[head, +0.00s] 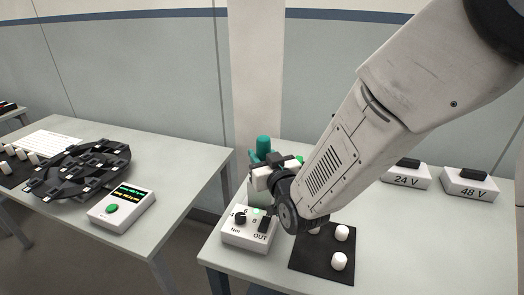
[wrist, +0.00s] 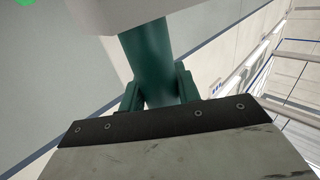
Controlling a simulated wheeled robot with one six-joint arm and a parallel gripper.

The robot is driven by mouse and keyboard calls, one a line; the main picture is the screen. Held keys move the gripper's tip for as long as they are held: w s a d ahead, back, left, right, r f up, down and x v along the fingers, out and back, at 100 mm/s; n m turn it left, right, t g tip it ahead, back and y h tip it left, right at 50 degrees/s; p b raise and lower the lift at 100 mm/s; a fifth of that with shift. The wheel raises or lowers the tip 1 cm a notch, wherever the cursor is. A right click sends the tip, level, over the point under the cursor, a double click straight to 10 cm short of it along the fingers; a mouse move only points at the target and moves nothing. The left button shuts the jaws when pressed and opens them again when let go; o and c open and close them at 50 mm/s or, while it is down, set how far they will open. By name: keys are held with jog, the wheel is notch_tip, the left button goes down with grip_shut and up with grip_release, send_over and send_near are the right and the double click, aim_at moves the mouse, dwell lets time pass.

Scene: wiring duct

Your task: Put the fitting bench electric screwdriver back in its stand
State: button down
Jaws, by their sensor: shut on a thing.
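The electric screwdriver (head: 263,145) is a teal-green cylinder. Its top stands above my gripper (head: 262,165) in the head view, looking roughly upright. In the wrist view its green shaft (wrist: 148,55) runs between the two green fingers of my gripper (wrist: 158,92), which are shut on it. A white control box (head: 250,234) with a black knob, a green light and the marks Nm and OUT sits on the right bench just below my gripper. A stand cannot be made out clearly. My gripper and wrist hide the screwdriver's lower part and the area behind the box.
A black mat (head: 322,262) with white caps lies right of the control box. White boxes marked 24 V (head: 407,175) and 48 V (head: 470,184) stand at the back right. The left bench holds a black segmented ring (head: 80,170) and a display box (head: 122,207). A gap separates the benches.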

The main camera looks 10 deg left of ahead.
jog(key=c, duration=0.9)
grip_release()
jog(key=v, duration=0.8)
jog(key=shift+f, duration=0.1)
jog(key=shift+w, duration=0.1)
